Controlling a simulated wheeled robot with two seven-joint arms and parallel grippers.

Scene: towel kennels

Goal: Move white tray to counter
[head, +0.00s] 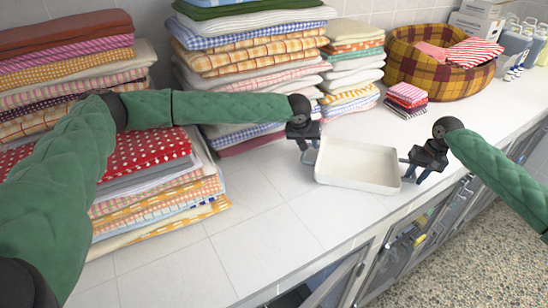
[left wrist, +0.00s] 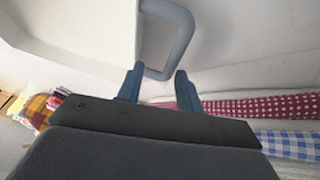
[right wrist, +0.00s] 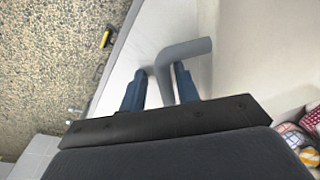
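The white tray (head: 358,167) is a shallow rectangular tray near the counter's front edge, level; I cannot tell if it rests fully on the counter. It has a grey handle at each end. My left gripper (head: 306,142) is at its left end; in the left wrist view the grey handle (left wrist: 181,50) lies at my two blue fingertips, which stand apart. My right gripper (head: 413,166) is at the tray's right end; the handle (right wrist: 190,49) passes between its spread fingers, with a gap on one side. The white tiled counter (head: 265,235) runs below.
Tall stacks of folded towels (head: 255,50) stand at the back, with a red dotted stack (head: 150,150) at left. A plaid pet bed (head: 410,65), small folded cloths (head: 406,97) and bottles (head: 518,45) are at right. Kennel doors (head: 410,240) are below the edge. The front-left counter is clear.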

